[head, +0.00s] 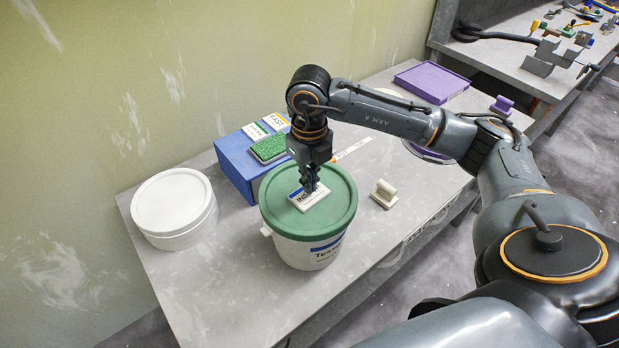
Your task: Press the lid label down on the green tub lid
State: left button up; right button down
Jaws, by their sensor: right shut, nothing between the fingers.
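The green lid (335,219) sits on a white tub (318,256) with a blue-striped label on its side, standing on the grey table. My left gripper is not in view.
A round white tub (174,205) stands at the left. A blue box (236,168) with a green sponge-like pad (268,148) is behind the green lid. A beige handled block (383,194) is to the right; a purple tray (431,82) lies farther back. The front left table is clear.

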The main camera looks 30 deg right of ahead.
jog(key=shift+f+b, duration=0.8)
jog(key=shift+f, duration=0.05)
jog(key=shift+r, duration=0.15)
jog(key=shift+r+p, duration=1.75)
jog(key=shift+r, duration=1.2)
jog(key=shift+f, duration=0.1)
